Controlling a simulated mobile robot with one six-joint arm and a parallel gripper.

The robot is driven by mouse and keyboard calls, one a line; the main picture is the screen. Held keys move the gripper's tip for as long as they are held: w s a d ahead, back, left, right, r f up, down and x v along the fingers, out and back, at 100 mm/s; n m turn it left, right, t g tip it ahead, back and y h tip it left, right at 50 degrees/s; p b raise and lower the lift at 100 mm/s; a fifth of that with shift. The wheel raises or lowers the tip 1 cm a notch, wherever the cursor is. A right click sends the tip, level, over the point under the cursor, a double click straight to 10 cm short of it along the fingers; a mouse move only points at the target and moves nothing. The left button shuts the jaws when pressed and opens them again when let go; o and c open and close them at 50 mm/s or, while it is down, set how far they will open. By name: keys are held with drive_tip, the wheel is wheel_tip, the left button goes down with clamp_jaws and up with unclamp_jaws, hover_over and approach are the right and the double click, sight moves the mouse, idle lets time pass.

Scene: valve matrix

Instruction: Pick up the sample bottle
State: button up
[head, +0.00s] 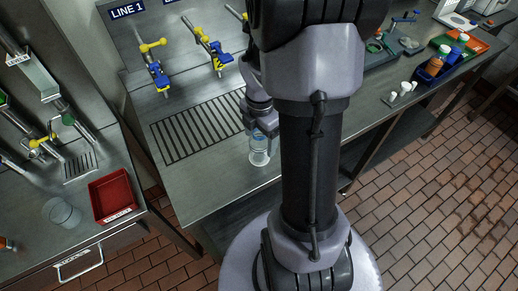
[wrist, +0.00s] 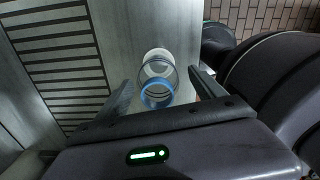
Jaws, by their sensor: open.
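The sample bottle (head: 259,157) is clear with a blue band and stands on the steel counter beside the drain grate. In the wrist view the bottle (wrist: 158,80) shows its blue ring nearest me and a pale end beyond. My gripper (head: 262,125) is at the bottle, coming from above and behind in the head view. In the wrist view my gripper (wrist: 160,92) is open, with one finger on each side of the bottle and a gap visible on both sides. My arm hides part of the counter to the right.
The slotted drain grate (head: 195,125) lies left of the bottle. Yellow-handled blue valves (head: 215,52) stand at the back. A red tray (head: 111,195) and a clear beaker (head: 62,212) are on the left counter. Bottles in a blue rack (head: 437,65) stand far right.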

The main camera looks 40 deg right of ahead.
drive_tip(key=f+b, duration=0.1)
drive_tip(key=f, duration=0.3)
drive_tip(key=shift+w+f+b, duration=0.2)
drive_tip(key=shift+f+b, duration=0.05)
drive_tip(key=shift+b, duration=0.15)
drive_tip(key=shift+r, duration=0.2)
drive_tip(key=shift+c, duration=0.5)
drive_tip(key=c, duration=1.3)
drive_tip(key=shift+c, duration=0.2)
drive_tip(key=shift+r, duration=0.1)
